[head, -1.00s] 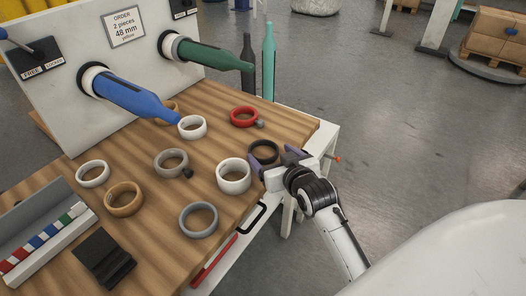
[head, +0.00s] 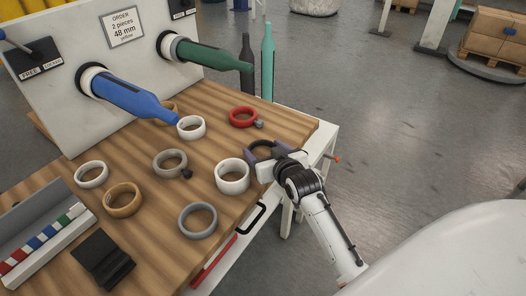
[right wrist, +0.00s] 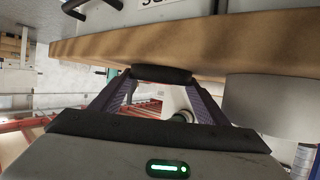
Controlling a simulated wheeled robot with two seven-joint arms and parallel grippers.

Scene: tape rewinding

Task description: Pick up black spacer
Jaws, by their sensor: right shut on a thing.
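The black spacer (head: 262,143) is a dark ring at the right side of the wooden table, near its right edge. My right gripper (head: 267,150) is shut on it, with one finger on each side of the ring. In the right wrist view the spacer (right wrist: 162,74) sits between the two fingertips, with the wooden table edge behind it. I cannot tell whether the spacer is clear of the table top. The fingers hide part of the ring. My left gripper is not in view.
A white ring (head: 232,176) stands close to the left of the gripper. A red ring (head: 243,117) lies behind it. Several other rings lie on the table (head: 225,215). Blue (head: 135,98) and green (head: 205,55) spindles jut from the white panel over the table.

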